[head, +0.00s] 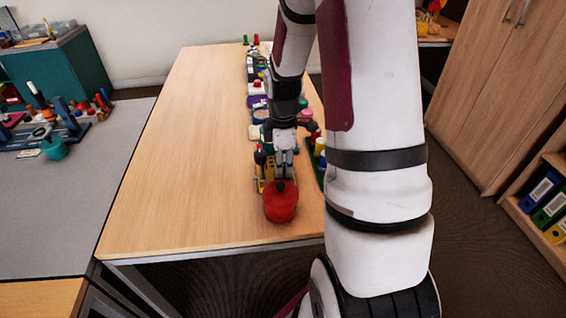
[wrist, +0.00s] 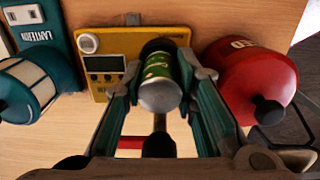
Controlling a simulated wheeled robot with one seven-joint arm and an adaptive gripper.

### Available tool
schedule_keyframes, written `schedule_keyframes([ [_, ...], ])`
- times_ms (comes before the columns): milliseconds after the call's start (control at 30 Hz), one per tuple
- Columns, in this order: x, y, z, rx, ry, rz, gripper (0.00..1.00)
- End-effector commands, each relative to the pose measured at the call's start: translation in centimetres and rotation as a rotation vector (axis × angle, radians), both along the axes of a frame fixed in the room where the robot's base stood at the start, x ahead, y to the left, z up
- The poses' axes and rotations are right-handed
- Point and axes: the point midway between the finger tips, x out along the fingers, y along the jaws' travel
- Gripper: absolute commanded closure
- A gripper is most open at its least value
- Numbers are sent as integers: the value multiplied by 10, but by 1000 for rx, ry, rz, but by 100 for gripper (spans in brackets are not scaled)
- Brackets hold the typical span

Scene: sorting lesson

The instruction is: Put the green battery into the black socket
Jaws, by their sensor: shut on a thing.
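In the wrist view, the green battery (wrist: 158,66) sits between the two fingers of my gripper (wrist: 160,75), its silver end toward the camera. The fingers are shut on its sides. A black round part, the black socket (wrist: 157,43), shows at the battery's far end, on a yellow device (wrist: 108,52) with a small display. The battery overlaps the socket; I cannot tell whether it is inside it or just in front. In the head view, my gripper (head: 285,170) is low over the table beside the yellow device (head: 262,178); the battery cannot be made out there.
A red round container (head: 280,203) with a black knob is close to my gripper, and right of it in the wrist view (wrist: 250,80). A teal lantern (wrist: 35,80) stands at left. Several objects line the table's right side (head: 258,100). The table's left half (head: 185,150) is clear.

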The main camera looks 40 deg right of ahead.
Motion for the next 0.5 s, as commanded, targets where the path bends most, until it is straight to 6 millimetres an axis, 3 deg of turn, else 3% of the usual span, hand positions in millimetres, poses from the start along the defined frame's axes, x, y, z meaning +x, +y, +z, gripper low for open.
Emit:
schedule_keyframes([
  [500, 0, 0, -5, 0, 0, 0, 100],
])
